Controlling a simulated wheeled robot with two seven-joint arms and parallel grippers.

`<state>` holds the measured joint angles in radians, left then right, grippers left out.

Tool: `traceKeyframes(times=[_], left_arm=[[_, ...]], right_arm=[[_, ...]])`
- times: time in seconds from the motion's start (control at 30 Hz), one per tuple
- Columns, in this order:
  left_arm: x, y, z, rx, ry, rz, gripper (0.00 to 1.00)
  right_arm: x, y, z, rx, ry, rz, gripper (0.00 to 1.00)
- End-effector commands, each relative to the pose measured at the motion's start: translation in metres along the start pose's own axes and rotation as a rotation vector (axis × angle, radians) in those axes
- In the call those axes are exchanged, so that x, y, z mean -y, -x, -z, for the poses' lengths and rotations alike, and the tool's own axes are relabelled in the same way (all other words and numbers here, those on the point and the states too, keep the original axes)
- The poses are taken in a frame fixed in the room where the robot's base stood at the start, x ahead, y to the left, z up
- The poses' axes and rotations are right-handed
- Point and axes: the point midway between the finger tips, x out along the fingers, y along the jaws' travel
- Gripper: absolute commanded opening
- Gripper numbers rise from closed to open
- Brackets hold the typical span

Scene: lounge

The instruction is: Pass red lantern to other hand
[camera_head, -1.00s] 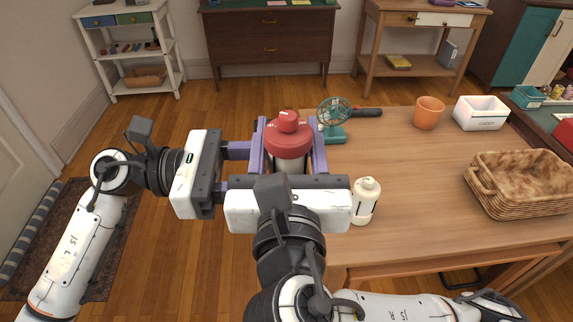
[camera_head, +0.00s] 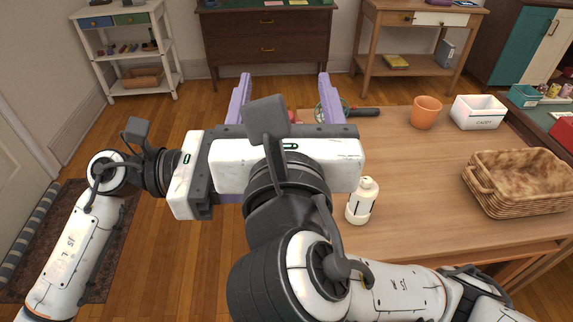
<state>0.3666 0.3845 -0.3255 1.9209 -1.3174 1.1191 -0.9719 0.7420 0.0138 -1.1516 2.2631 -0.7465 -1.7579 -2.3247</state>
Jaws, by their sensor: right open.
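My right gripper (camera_head: 283,85) is in front, its two purple fingers spread wide and pointing away from me. It is open. The red lantern is almost wholly hidden behind it; only a small bit of red (camera_head: 293,115) shows between the fingers, near the table's left edge. My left gripper (camera_head: 187,175) comes in from the left at the lantern's side.
The wooden table (camera_head: 420,180) carries a white bottle (camera_head: 362,201), a partly hidden teal fan (camera_head: 322,112), a dark-handled item (camera_head: 363,111), an orange cup (camera_head: 426,112), a white box (camera_head: 478,112) and a wicker basket (camera_head: 515,205). The table's middle is clear.

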Motion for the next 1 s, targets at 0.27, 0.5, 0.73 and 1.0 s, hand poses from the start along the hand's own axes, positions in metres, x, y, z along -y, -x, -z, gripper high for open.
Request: traceKeyframes(times=[0.27, 0.5, 0.73, 1.0], left_arm=[[0.0, 0.0, -0.001, 0.002, -0.001, 0.0, 0.15], [0.0, 0.0, -0.001, 0.002, -0.001, 0.0, 0.15], [0.0, 0.0, -0.001, 0.002, -0.001, 0.0, 0.15], [0.0, 0.0, -0.001, 0.002, -0.001, 0.0, 0.15]], right_arm=[[0.001, -0.002, -0.032, -0.002, -0.003, 0.005, 0.68], [0.052, -0.047, -0.026, -0.033, -0.102, 0.166, 0.68], [0.156, -0.109, -0.003, -0.061, -0.261, 0.434, 0.68], [0.204, -0.162, 0.088, -0.175, -0.112, 0.366, 0.68]])
